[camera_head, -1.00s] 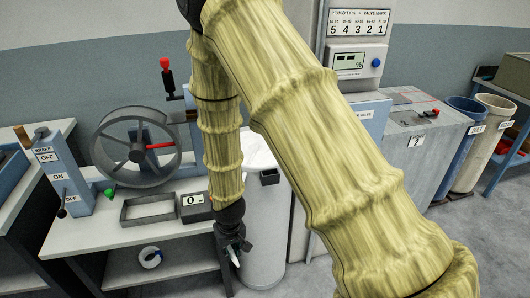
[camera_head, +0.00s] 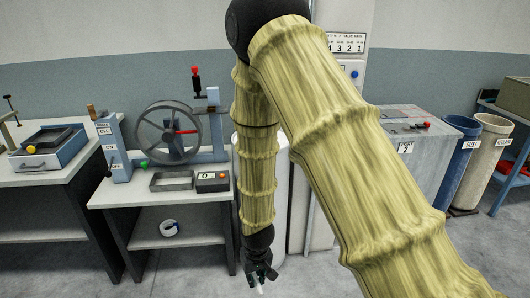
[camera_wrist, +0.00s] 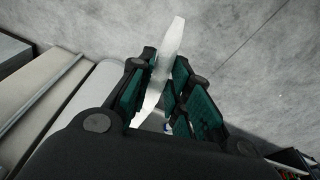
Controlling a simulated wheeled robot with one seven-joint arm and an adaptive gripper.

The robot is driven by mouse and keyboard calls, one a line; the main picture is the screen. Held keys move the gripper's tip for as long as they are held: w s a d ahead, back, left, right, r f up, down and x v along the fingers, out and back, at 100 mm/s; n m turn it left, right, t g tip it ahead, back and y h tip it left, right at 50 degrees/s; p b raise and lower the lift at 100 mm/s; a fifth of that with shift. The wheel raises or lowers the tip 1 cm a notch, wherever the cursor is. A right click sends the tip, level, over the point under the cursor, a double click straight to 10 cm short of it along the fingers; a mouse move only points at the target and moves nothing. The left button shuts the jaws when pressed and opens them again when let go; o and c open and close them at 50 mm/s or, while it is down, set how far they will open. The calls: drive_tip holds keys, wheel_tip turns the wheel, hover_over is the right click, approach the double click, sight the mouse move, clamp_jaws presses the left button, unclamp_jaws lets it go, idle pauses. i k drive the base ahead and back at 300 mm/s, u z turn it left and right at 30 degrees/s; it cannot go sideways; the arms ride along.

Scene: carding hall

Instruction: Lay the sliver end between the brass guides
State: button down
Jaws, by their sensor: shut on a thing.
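My gripper (camera_head: 261,277) hangs low in front of the white can and the end of the bench in the head view. It is shut on a white, tapering strip, the sliver end (camera_head: 260,289). In the wrist view the sliver end (camera_wrist: 169,50) stands out between the green-padded fingers (camera_wrist: 168,90) and points away over the grey floor. The brass guides cannot be made out in either view. My arm hides part of the middle of the scene.
The bench (camera_head: 110,196) holds a spoked wheel (camera_head: 168,132), a grey open tray (camera_head: 171,181), a small counter box (camera_head: 212,182) and an ON/OFF brake post (camera_head: 113,150). Blue (camera_head: 459,160) and cream bins (camera_head: 486,165) stand right. Floor is clear in front.

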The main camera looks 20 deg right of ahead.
sight(208, 110)
drive_tip(key=u, duration=0.2)
drive_tip(key=i, duration=1.5)
drive_tip(key=z, duration=0.75)
